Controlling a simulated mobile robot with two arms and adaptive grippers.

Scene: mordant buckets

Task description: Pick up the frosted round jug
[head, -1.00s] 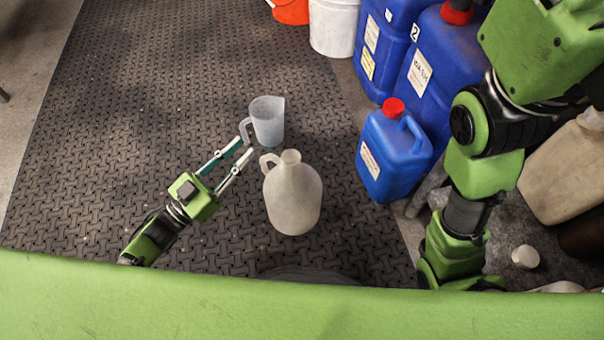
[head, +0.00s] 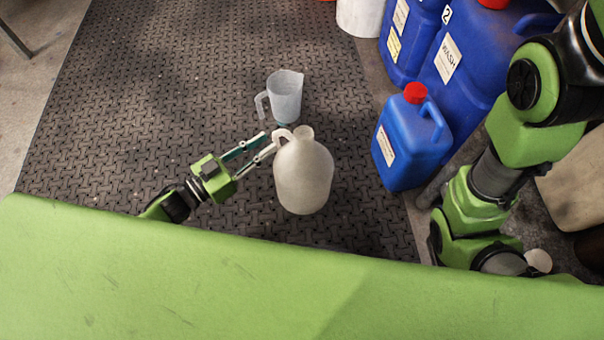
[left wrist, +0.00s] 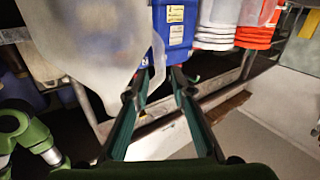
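The frosted round jug (head: 304,178), whitish with a round body, short neck and small loop handle, stands upright on the dark mat in the head view. It fills the upper left of the left wrist view (left wrist: 80,35), partly cut off. My left gripper (head: 270,142) is beside the jug's handle, on its left. Its two fingers are apart with a gap between them, and nothing shows held. In the left wrist view the fingers (left wrist: 158,85) are apart, with the jug left of the gap. Whether a finger touches the jug, I cannot tell. My right gripper is out of view.
A clear measuring pitcher (head: 285,97) stands just beyond the jug. A small blue canister with a red cap (head: 408,145) and larger blue canisters (head: 455,60) stand to the right. A white bucket (head: 360,15) is at the back. The mat left of the pitcher is clear.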

